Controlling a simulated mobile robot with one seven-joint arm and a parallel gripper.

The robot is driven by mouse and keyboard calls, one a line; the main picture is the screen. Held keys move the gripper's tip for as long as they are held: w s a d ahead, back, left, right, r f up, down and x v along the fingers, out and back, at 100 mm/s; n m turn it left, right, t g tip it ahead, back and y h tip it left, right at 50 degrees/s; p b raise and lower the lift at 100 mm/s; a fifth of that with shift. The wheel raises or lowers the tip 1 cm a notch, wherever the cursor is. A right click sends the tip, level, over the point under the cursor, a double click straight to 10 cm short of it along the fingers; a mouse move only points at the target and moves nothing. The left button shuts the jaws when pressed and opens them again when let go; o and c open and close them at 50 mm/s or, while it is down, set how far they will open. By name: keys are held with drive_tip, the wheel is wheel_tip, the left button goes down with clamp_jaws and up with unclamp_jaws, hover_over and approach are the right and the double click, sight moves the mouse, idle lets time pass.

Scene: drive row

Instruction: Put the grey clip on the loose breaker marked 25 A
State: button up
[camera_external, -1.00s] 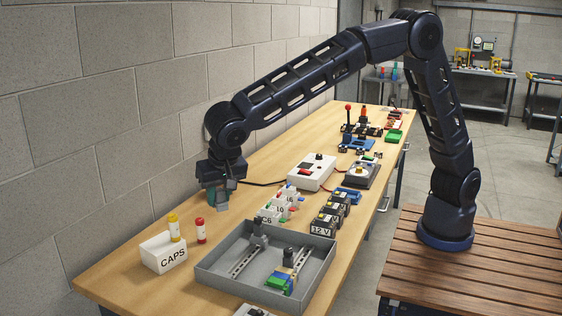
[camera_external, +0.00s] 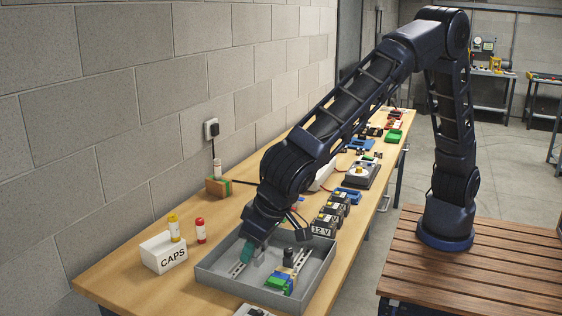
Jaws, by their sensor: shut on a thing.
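My gripper (camera_external: 252,254) points down inside the grey tray, over its left metal rail (camera_external: 236,270). A teal piece shows at its tip, and beside it a small grey piece (camera_external: 258,257) that looks like the grey clip. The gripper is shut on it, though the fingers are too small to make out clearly. I cannot tell whether the piece touches the rail. I cannot read a 25 A mark anywhere. The white breakers beyond the tray are mostly hidden behind my arm.
The grey tray (camera_external: 213,276) also holds a right rail (camera_external: 303,258), a dark block (camera_external: 288,257) and coloured blocks (camera_external: 279,282). Black 12 V blocks (camera_external: 323,228) stand behind it.

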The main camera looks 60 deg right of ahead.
wheel_tip(320, 180, down, 13)
drive_tip(key=shift+f, duration=0.2)
idle(0.4)
drive_tip(key=shift+f, duration=0.1)
drive_tip(key=o, duration=1)
drive_tip(key=v, duration=1.2)
